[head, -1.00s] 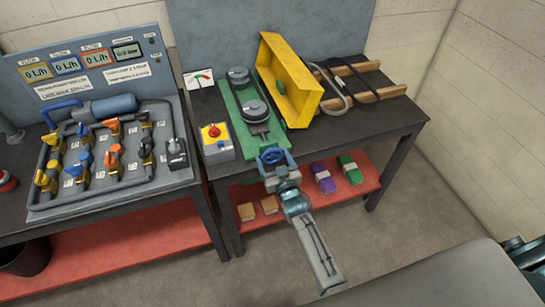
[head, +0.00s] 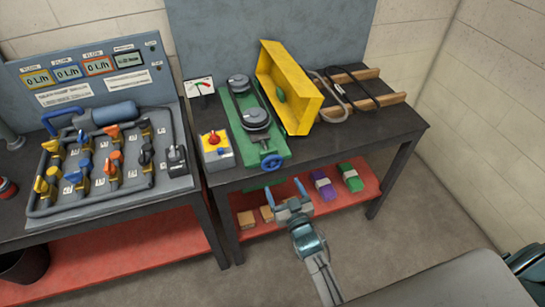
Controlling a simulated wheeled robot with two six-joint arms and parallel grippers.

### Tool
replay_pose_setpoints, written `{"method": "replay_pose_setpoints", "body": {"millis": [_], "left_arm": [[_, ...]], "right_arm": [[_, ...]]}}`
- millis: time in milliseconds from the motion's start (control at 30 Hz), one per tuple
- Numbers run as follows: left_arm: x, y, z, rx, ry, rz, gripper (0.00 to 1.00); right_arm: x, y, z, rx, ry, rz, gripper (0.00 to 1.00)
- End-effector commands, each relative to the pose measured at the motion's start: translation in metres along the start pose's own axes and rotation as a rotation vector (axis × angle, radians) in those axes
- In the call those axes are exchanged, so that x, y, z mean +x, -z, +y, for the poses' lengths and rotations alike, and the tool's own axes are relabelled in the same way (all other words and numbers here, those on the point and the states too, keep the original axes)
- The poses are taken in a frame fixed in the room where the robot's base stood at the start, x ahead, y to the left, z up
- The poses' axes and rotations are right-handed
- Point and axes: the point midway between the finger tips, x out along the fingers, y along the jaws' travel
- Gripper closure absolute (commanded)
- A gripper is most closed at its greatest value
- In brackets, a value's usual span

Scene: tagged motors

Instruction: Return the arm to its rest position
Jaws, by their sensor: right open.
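My right gripper (head: 284,193) is open and empty in the head view. It hangs in front of the bench edge, apart from the blue handwheel (head: 272,162) on the end of the green belt-drive base (head: 258,140). Two belt pulleys (head: 256,115) sit on that base with a belt around them. My left gripper is not in view.
A yellow guard (head: 290,85) stands tilted open beside the pulleys. A switch box (head: 216,150) with a red knob sits left of them. A red lower shelf (head: 325,203) holds small boxes. A valve panel (head: 100,165) stands at left. Floor in front is clear.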

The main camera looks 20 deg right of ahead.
Motion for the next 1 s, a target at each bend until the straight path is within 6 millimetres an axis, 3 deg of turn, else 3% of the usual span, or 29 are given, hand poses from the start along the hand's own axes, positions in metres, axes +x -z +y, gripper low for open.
{"method": "replay_pose_setpoints", "body": {"millis": [167,267,367,467,567,700,867,1000], "left_arm": [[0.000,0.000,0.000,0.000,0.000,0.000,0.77],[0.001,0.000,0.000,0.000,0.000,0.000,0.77],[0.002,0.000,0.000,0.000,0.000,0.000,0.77],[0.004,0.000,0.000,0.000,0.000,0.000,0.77],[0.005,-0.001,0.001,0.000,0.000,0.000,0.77],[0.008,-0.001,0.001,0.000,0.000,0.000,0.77],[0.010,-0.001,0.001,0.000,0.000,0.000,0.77],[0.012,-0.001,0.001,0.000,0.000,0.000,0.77]], "right_arm": [[0.000,-0.001,0.000,0.000,0.000,-0.003,0.22],[-0.004,-0.018,0.001,-0.001,0.001,-0.038,0.22],[-0.015,-0.062,0.003,-0.001,0.001,-0.132,0.22],[-0.039,-0.128,0.008,-0.005,0.000,-0.276,0.22],[-0.075,-0.197,0.015,-0.010,-0.002,-0.438,0.22],[-0.139,-0.284,0.027,-0.018,-0.008,-0.662,0.22],[-0.229,-0.366,0.046,-0.028,-0.017,-0.915,0.22],[-0.319,-0.421,0.064,-0.037,-0.028,-1.131,0.22]]}}
